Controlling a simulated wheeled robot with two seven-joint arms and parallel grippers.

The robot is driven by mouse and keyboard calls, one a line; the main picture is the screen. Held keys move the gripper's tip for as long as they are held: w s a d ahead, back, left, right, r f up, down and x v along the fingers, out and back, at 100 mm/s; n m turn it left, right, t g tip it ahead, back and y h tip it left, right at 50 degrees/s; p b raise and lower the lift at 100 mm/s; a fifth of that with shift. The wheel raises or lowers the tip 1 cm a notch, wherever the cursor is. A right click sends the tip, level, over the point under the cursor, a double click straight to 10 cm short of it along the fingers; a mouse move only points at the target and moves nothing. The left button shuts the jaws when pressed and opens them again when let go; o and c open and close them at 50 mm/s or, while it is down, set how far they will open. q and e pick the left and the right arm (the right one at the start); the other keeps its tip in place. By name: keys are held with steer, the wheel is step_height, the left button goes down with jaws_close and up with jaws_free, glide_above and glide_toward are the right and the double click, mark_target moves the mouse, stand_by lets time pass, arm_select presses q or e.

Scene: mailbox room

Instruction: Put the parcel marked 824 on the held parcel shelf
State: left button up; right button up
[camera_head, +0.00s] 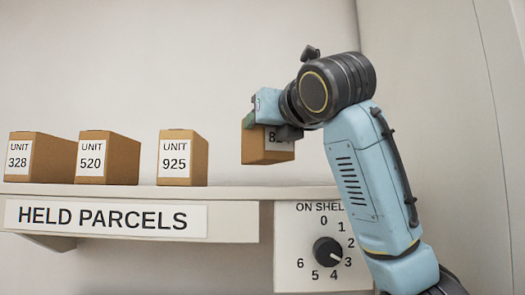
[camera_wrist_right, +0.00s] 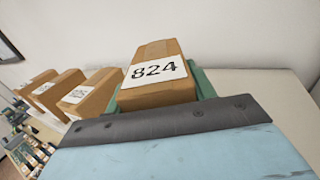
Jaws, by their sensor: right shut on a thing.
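The parcel marked 824 (camera_head: 266,150) is a brown box with a white label, partly covered by my gripper in the head view. My right gripper (camera_head: 270,124) is shut on it and holds it up near the right end of the held parcel shelf (camera_head: 235,195). In the head view its underside appears a little above the shelf top, with wall showing between. In the right wrist view the parcel (camera_wrist_right: 158,88) sits between green finger pads (camera_wrist_right: 205,86), its label 824 readable. My left gripper is in neither view.
Parcels 328 (camera_head: 48,158), 520 (camera_head: 115,160) and 925 (camera_head: 188,160) stand on the shelf to the left. A HELD PARCELS sign (camera_head: 105,218) is on its front. Below right, an ON SHELF dial (camera_head: 327,251) points near 3. Shelf right of 925 looks clear.

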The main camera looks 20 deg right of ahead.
mark_target(269, 162)
step_height(269, 162, down, 3)
steer(key=shift+w+f, duration=0.1)
steer(key=shift+f, duration=0.45)
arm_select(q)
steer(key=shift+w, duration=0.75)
arm_select(e)
steer(key=shift+f, duration=0.15)
steer(key=o, duration=1.4)
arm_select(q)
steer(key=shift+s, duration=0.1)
